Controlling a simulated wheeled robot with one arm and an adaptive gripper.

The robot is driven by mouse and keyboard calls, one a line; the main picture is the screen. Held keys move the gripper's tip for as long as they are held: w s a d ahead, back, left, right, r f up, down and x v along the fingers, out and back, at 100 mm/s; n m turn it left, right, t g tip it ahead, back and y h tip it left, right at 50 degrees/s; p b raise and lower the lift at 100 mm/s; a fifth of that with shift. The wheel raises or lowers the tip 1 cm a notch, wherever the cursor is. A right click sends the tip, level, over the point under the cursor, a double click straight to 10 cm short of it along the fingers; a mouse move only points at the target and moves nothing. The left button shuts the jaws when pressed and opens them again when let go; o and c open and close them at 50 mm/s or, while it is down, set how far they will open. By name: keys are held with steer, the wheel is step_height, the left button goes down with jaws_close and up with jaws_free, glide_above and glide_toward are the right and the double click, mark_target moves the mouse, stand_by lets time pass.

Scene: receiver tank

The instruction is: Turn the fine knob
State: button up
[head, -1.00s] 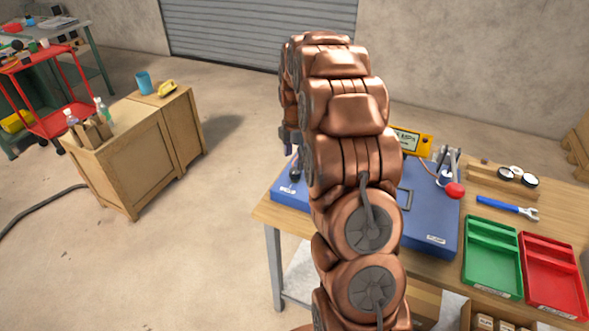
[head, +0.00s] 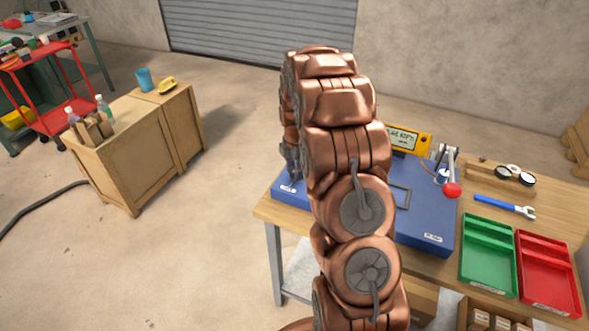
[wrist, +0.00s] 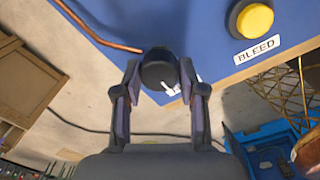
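The fine knob (wrist: 158,68) is a dark round knob at the edge of the blue panel in the wrist view, with a small white label partly showing beside it. My gripper (wrist: 160,80) has its two fingers on either side of the knob, apart, with the knob between the tips. A narrow gap shows on the left; contact on the right is unclear. In the head view my gripper (head: 291,168) is low over the left end of the blue panel (head: 425,228). The knob is hidden there behind the gripper and arm.
A yellow BLEED button (wrist: 255,20) and a copper tube (wrist: 95,35) are close by. A yellow display (head: 408,139) and a red-tipped lever (head: 452,190) stand behind and right. Green (head: 488,255) and red (head: 548,272) trays lie at right.

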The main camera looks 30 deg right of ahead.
steer(key=c, duration=0.6)
steer(key=shift+f+m+b, duration=0.15)
steer(key=shift+m+b, duration=0.15)
steer(key=shift+b, duration=0.35)
